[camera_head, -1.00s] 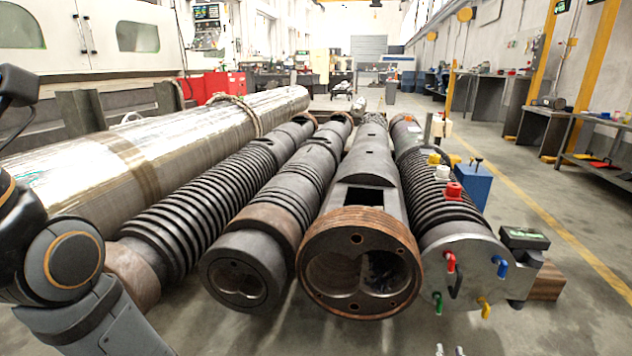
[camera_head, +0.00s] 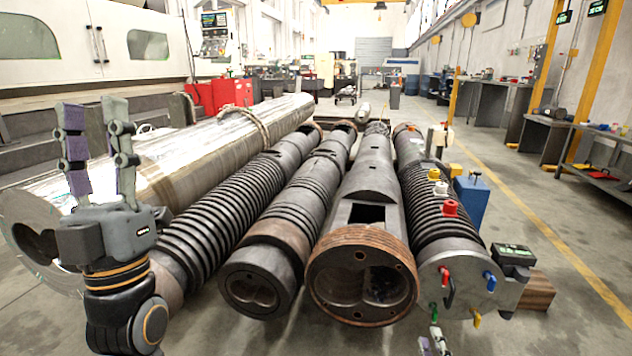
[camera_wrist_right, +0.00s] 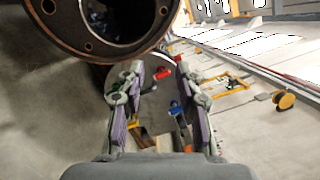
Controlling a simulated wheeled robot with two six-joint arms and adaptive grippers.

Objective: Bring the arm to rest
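My left gripper (camera_head: 94,118) stands upright at the left of the head view, its two purple-padded fingers pointing up. The fingers are apart with nothing between them. It is in front of the large shiny cylinder, left of the barrels. My right gripper (camera_head: 434,344) shows only its fingertips at the bottom edge of the head view, below the barrel end plate (camera_head: 455,280) with coloured handles. In the right wrist view, my right gripper (camera_wrist_right: 158,85) has its fingers apart and empty. The end plate with red and blue handles shows beyond them.
Several dark barrels lie side by side, among them a twin-bore barrel (camera_head: 361,285) with a rusty flange. A shiny cylinder (camera_head: 190,165) lies left of them. A blue box (camera_head: 471,203) stands right of the barrels. Open floor (camera_head: 570,270) lies to the right.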

